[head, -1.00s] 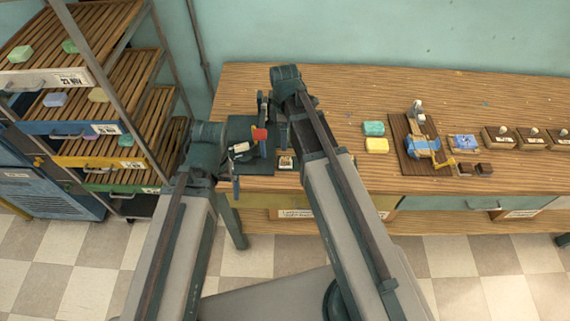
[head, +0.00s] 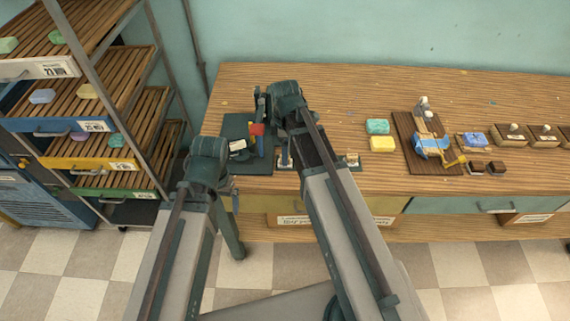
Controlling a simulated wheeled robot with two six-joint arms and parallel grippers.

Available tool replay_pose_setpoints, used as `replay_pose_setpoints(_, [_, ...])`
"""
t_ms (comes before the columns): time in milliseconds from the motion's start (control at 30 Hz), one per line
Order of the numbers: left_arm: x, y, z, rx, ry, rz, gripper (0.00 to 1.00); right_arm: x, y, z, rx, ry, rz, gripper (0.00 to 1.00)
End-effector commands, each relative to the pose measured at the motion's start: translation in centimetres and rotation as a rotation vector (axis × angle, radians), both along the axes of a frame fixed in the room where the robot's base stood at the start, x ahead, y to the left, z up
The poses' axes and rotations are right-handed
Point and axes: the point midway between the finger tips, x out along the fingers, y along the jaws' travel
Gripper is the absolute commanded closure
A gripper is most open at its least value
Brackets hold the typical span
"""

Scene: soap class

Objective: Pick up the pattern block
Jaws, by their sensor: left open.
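Several brown blocks with pale knobs, which look like pattern blocks, stand in a row (head: 510,136) at the right of the wooden workbench (head: 300,82). A similar small block (head: 351,160) sits just right of my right arm, and another (head: 285,162) lies left of it, partly covered. I cannot tell which one is meant. My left gripper (head: 233,188) is open and empty by the bench's front edge, left of these blocks, partly hidden by its own arm. My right gripper (head: 272,125) is mostly hidden below its arm's elbow, over the bench; its jaws are unclear.
A dark green mat (head: 236,128) with a red-headed tool (head: 257,130) lies at the bench's left. Green (head: 377,126) and yellow (head: 382,144) soaps and a brown board (head: 407,128) with a blue-strapped item lie to the right. A shelf rack (head: 120,112) stands left.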

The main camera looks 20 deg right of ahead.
Motion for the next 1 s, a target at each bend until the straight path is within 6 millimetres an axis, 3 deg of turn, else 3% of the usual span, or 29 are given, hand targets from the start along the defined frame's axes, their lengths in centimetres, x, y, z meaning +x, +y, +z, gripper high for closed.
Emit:
replay_pose_setpoints(33, [0.0, 0.0, -1.3, 0.0, 0.0, 0.0, 0.0, -0.2, -0.1, -1.3, 0.0, 0.0, -0.001, 0.2])
replay_pose_setpoints(200, [0.0, 0.0, -3.4, 0.0, 0.0, 0.0, 0.0, -0.3, -0.3, -3.4, 0.0, 0.0, -0.001, 0.2])
replay_pose_setpoints(533, [0.0, 0.0, -3.6, 0.0, 0.0, 0.0, 0.0, -0.3, -0.3, -3.6, 0.0, 0.0, 0.0, 0.2])
replay_pose_setpoints(1000, [0.0, 0.0, -3.6, 0.0, 0.0, 0.0, 0.0, -0.3, -0.3, -3.6, 0.0, 0.0, 0.0, 1.0])
